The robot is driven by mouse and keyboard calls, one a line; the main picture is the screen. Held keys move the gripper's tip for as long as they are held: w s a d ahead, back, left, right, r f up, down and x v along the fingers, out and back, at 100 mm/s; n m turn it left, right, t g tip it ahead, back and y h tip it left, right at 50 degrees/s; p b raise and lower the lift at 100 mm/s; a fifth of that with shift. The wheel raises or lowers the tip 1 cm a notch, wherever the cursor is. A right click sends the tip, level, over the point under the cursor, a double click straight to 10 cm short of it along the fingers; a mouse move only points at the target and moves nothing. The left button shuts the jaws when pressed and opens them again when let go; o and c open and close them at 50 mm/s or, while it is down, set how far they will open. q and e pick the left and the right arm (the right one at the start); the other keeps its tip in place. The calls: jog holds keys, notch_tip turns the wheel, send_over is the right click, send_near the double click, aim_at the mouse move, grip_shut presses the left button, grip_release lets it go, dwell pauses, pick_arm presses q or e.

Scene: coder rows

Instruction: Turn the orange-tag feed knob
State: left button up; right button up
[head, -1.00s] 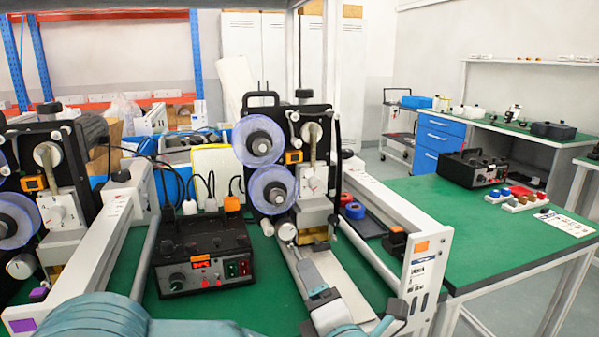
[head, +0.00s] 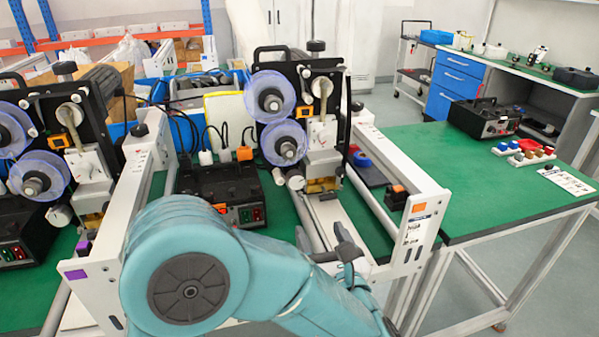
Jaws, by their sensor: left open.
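The orange-tag coder machine (head: 328,110) stands right of centre, with two clear blue-rimmed reels on its black plate. A white round knob (head: 294,180) shows low on its front. An orange tag (head: 419,207) is on the end plate of its white frame, beside a black orange-topped part (head: 397,197). Which of these is the feed knob I cannot tell for sure. My left gripper (head: 327,241) is open and empty, in front of and below the machine, apart from the white knob. My teal left arm hides the bench front. My right gripper is not in view.
A similar machine (head: 68,135) with a purple tag (head: 76,274) stands at left. A black control box (head: 225,190) sits between them, partly behind my arm. White frame rails (head: 400,180) flank the machine. The green bench (head: 430,150) at right has clear room.

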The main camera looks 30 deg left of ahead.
aim_at(297, 183)
pick_arm(q)
jog(key=p+x, duration=0.3)
jog(key=x, duration=1.3)
jog(key=shift+a, duration=0.15)
jog(key=c, duration=1)
jog(key=shift+f, duration=0.1)
jog(key=shift+c, duration=0.2)
